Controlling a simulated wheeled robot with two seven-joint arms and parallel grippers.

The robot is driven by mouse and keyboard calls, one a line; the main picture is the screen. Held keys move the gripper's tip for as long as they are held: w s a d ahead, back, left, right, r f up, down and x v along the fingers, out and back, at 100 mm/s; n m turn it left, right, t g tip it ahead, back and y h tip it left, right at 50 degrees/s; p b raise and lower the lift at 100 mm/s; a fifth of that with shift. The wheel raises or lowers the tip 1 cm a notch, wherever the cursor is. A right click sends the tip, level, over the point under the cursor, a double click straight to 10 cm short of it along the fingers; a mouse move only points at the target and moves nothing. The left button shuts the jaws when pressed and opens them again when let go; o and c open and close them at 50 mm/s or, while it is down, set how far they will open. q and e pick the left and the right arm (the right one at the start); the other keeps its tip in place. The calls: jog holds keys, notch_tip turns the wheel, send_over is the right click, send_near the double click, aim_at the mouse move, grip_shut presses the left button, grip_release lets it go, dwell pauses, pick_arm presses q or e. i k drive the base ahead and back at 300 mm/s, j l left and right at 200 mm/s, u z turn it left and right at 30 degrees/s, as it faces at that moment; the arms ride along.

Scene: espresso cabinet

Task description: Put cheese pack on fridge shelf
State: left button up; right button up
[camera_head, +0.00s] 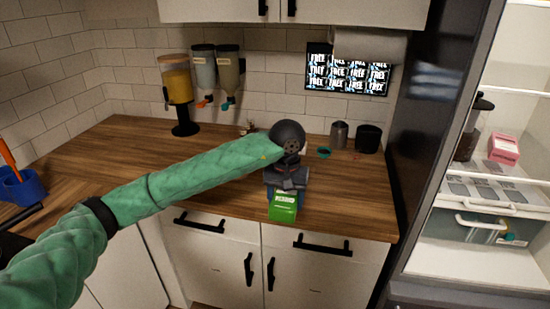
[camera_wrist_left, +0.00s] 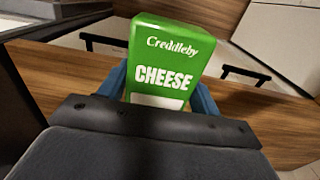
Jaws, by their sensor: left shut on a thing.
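The green cheese pack (camera_head: 283,208) is at the front edge of the wooden counter, in front of my left gripper (camera_head: 285,191). In the left wrist view the cheese pack (camera_wrist_left: 165,62), with white "CHEESE" lettering, stands between the two blue fingers, and the gripper is shut on it. I cannot tell whether the pack touches the counter. The fridge shelf (camera_head: 510,185) is at the far right of the head view, inside the open fridge. My right gripper is not in view.
A pink pack (camera_head: 503,149) and a dark jar (camera_head: 472,130) stand on the fridge shelf, with a drawer (camera_head: 470,228) below. A dark fridge side panel (camera_head: 425,120) rises between counter and fridge interior. A juice dispenser (camera_head: 176,85) stands at the counter's back left.

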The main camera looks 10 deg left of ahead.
aim_at(514, 77)
jog(key=i, duration=1.15)
